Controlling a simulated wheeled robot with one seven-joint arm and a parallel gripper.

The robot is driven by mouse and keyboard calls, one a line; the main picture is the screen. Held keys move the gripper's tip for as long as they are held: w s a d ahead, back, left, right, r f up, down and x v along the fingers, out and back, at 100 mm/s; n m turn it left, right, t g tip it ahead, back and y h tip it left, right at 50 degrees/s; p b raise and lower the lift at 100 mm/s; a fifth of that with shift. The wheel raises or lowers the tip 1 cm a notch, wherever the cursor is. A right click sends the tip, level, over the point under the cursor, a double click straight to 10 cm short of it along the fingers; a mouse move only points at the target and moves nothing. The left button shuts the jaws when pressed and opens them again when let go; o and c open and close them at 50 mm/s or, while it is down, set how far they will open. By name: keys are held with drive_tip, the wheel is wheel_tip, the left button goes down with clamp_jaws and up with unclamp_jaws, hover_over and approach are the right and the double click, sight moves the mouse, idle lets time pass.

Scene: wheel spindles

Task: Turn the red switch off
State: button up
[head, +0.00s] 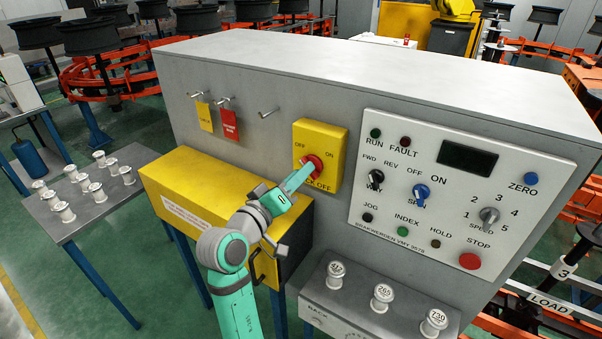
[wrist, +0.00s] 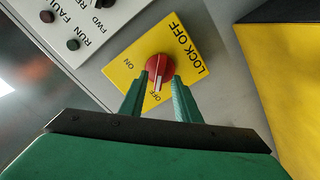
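The red switch (head: 314,167) is a round red knob on a yellow plate (head: 330,136) on the grey cabinet front. The plate is marked ON, OFF and LOCK OFF. In the wrist view the knob (wrist: 160,67) shows whole, and its white pointer mark points at OFF. My gripper (head: 301,176) is at the knob. In the wrist view its two fingertips (wrist: 159,78) are apart, one on each side of the knob's lower part. Whether they press on it I cannot tell. In the head view the fingers cover part of the knob's left side.
A control panel (head: 462,130) with knobs, buttons and a dark display is to the right. A yellow box (head: 180,185) juts out at lower left. A shelf with white spools (head: 382,298) is below. Yellow and red tags (head: 229,124) hang from pegs at upper left.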

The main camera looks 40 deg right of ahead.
drive_tip(key=v, duration=0.9)
drive_tip(key=shift+a, duration=0.25)
drive_tip(key=shift+s, duration=0.1)
drive_tip(key=w+a+f+n+t+y, duration=0.1)
drive_tip(key=a+f+n+t+y, duration=0.4)
drive_tip(key=f, duration=0.9)
drive_tip(key=s+a+f+n+t+y, duration=0.35)
drive_tip(key=s+a+f+y, duration=0.3)
drive_tip(key=a+f, duration=0.6)
drive_tip(key=s+a+f+y, duration=0.2)
drive_tip(key=s+a+f, duration=0.1)
drive_tip(key=s, duration=0.5)
drive_tip(key=s+a+f+y, duration=0.2)
drive_tip(key=s+a+f, duration=0.15)
drive_tip(key=s, duration=0.35)
drive_tip(key=s+a+r+m, duration=0.1)
drive_tip(key=s+m, duration=0.1)
drive_tip(key=s, duration=0.4)
drive_tip(key=s+a+r+m+y, duration=0.1)
drive_tip(key=s+m, duration=0.1)
drive_tip(key=s, duration=0.4)
drive_tip(key=shift+s+r, duration=0.3)
drive_tip(key=shift+s, duration=0.05)
